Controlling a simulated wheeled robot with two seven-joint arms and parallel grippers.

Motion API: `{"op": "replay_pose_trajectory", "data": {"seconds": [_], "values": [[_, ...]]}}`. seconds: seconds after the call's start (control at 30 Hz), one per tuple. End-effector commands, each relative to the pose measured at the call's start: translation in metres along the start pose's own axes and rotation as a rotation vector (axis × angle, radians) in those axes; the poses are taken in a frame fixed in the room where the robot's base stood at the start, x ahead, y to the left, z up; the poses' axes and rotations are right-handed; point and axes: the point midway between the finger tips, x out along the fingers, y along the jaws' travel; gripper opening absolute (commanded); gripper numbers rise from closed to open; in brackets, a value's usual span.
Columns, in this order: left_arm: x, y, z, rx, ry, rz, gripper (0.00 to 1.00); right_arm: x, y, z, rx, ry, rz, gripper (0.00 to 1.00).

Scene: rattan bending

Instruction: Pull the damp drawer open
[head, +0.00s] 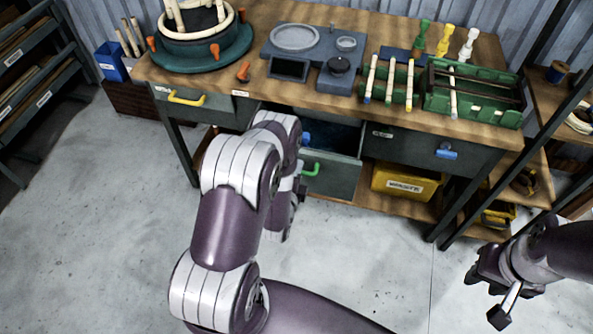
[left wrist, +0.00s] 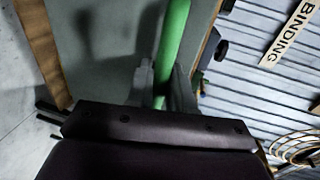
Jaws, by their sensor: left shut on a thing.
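The middle drawer (head: 335,178) of the workbench has a green handle (head: 312,170) and is pulled out, with its dark inside showing. Its label cannot be read, so I cannot confirm the damp drawer by name. My left gripper (head: 300,183) is at the handle, partly hidden by my left arm. In the left wrist view, the fingers of my left gripper (left wrist: 163,88) are shut around the green handle (left wrist: 173,40), against the grey drawer front (left wrist: 110,50). My right gripper (head: 492,292) hangs at the lower right, away from the bench; its opening is unclear.
The left drawer has a yellow handle (head: 187,98), the right drawer a blue handle (head: 446,151); both look closed. A yellow bin (head: 405,184) sits on the shelf below. Racks stand at both sides. The floor in front (head: 370,260) is clear.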

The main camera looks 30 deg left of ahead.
Motion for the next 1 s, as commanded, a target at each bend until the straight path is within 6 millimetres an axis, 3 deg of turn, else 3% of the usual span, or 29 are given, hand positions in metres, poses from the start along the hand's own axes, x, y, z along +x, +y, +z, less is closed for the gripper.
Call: {"op": "replay_pose_trajectory", "data": {"seconds": [0.1,0.13,0.17,0.2,0.57,0.67,1.0], "values": [[0.0,0.001,0.0,0.0,0.001,0.002,0.0,0.0,0.0,0.0,0.0,0.0,0.0,0.38],[0.0,0.001,0.0,0.0,0.001,0.002,0.25,0.0,0.0,0.0,0.0,0.0,0.0,0.38],[0.0,0.001,0.0,0.0,0.001,0.001,0.35,0.0,0.0,0.0,0.0,0.0,0.0,0.38],[0.0,0.001,0.0,0.0,0.001,0.001,0.37,0.0,0.0,0.0,0.0,0.0,0.0,0.38],[-0.007,0.001,0.0,0.0,0.0,0.003,0.37,0.0,0.0,0.0,0.0,0.0,0.0,0.38],[-0.024,0.001,0.0,0.0,0.0,0.004,0.37,0.0,0.0,0.0,0.0,0.0,0.0,0.38],[-0.105,0.001,0.0,0.0,0.0,0.004,0.37,0.002,0.0,0.0,0.0,0.0,0.0,0.38]]}}
